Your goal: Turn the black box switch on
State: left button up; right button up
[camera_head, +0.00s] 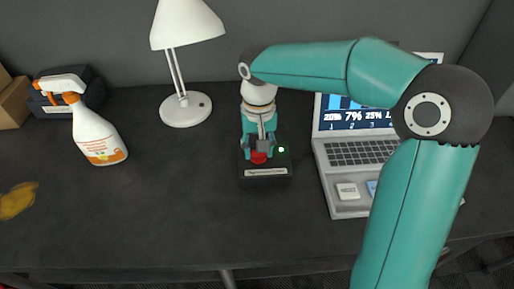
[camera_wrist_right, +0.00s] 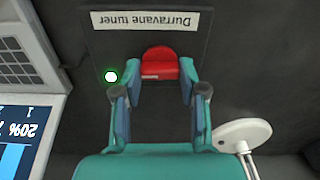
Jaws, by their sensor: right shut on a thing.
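The black box (camera_head: 266,180) lies on the dark table in the middle of the head view, with a pale label on its front edge. In the wrist view the box (camera_wrist_right: 110,48) fills the upper middle, its label reading "Durravane tuner" upside down. A red switch (camera_wrist_right: 165,63) sits on its top; it also shows in the head view (camera_head: 259,158). A small green light (camera_head: 281,149) beside it glows. My right gripper (camera_head: 259,151) reaches down over the box, its fingers on either side of the red switch and shut on it. My left gripper is not in view.
A laptop (camera_head: 348,153) stands close at the right, partly behind my arm. A white lamp (camera_head: 185,109) stands behind and left. A spray bottle (camera_head: 98,135) and a dark box (camera_head: 92,88) are further left.

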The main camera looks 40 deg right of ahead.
jog(key=shift+w+r+m, duration=0.15)
jog(key=shift+m, duration=0.35)
jog(key=o, duration=1.1)
jog(key=shift+o, duration=0.2)
notch_tip(320, 180, up, 12)
